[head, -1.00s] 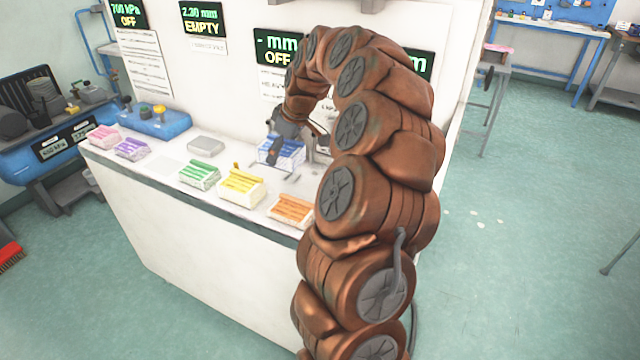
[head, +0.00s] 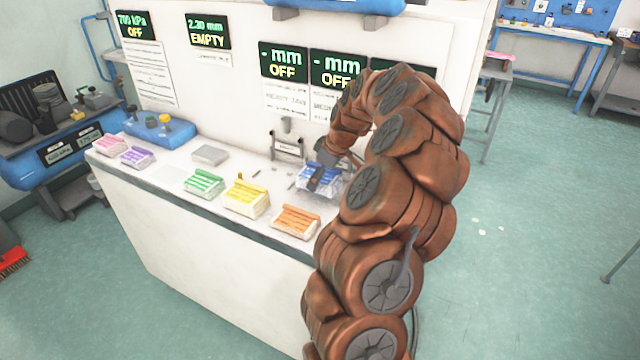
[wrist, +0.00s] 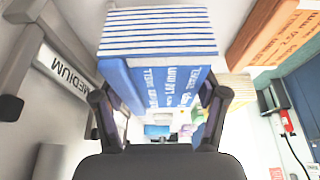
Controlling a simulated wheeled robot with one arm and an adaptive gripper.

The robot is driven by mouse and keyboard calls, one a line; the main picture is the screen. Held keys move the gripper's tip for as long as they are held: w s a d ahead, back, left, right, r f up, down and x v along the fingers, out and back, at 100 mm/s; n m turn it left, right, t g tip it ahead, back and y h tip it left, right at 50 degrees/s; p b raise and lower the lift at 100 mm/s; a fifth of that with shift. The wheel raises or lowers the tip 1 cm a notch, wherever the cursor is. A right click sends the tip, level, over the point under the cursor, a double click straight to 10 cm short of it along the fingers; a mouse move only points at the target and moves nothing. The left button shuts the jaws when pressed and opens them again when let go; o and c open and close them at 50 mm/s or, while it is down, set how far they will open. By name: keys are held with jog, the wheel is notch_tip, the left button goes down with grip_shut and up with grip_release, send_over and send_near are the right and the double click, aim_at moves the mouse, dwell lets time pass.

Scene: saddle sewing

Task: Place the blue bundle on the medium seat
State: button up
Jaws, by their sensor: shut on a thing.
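The blue bundle (head: 319,180) is a stack of white sheets with blue bands and lettering. It is held close above the right part of the white bench. My gripper (wrist: 158,112) is shut on the blue bundle, which also fills the upper middle of the wrist view (wrist: 160,45), with a finger on each side. In the wrist view a bracket labelled MEDIUM (wrist: 68,75) is to the left of the bundle, apart from it. In the head view my arm covers much of that area, so the medium seat is largely hidden. I cannot tell whether the bundle touches anything below.
The white bench (head: 150,180) also bears an orange bundle (head: 296,221), a yellow bundle (head: 246,198), a green bundle (head: 204,183), a purple bundle (head: 137,156) and a pink bundle (head: 109,144). A labelled fixture (head: 288,148) stands left of my gripper, near the wall.

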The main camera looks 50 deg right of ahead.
notch_tip(320, 180, down, 3)
jog(key=shift+p, duration=0.5)
jog(key=shift+f, duration=0.1)
jog(key=shift+f+b, duration=0.2)
jog(key=shift+b, duration=0.1)
jog(key=o, duration=1.4)
jog(key=shift+c, duration=0.2)
jog(key=shift+r, duration=0.2)
jog(key=b+v, duration=0.3)
jog(key=v, duration=0.9)
jog(key=shift+b, duration=0.35)
